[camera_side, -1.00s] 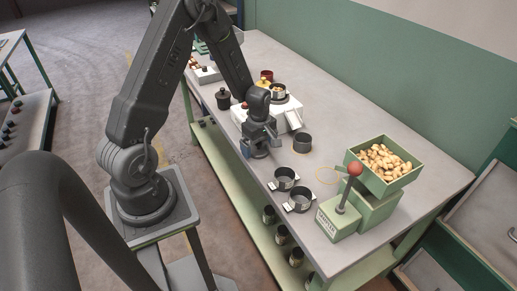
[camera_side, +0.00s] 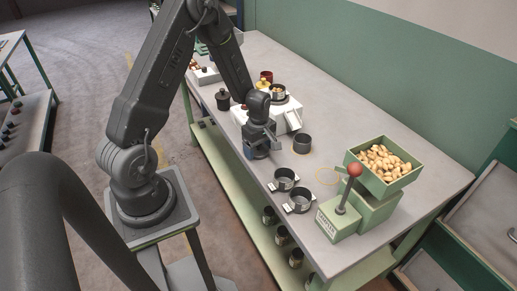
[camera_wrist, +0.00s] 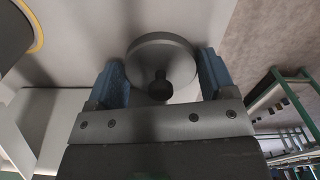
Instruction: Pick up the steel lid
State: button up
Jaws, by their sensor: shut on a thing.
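The steel lid (camera_wrist: 163,50) is a round grey disc with a black knob, seen between the blue fingertips in the wrist view. My gripper (camera_wrist: 162,80) is shut on the lid, with one finger at each side. In the side view my gripper (camera_side: 261,150) points down over the bench, left of a dark grey pot. The lid is mostly hidden by my gripper there, and I cannot tell whether it touches the bench.
The dark grey pot (camera_side: 302,144) stands close on the right. Two small pots (camera_side: 299,201) with side handles stand nearer the front edge.

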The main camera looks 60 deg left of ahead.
jog(key=shift+d+r, duration=0.2)
jog(key=shift+r, duration=0.3)
notch_tip(320, 180, up, 6)
jog(key=shift+r, duration=0.25)
jog(key=d, duration=1.9)
jog(key=shift+f, duration=0.2)
notch_tip(320, 180, up, 19)
jog(key=w+a+n, duration=0.3)
jog(key=w+a, duration=0.9)
jog(key=a, duration=0.4)
jog(key=w+a+n, duration=0.2)
jog(key=a+n, duration=0.1)
jog(key=a, duration=1.2)
jog(key=shift+s+a+f, duration=0.1)
jog(key=shift+f, duration=2.7)
jog(key=shift+s+a+f, duration=0.1)
jog(key=shift+f, duration=2.7)
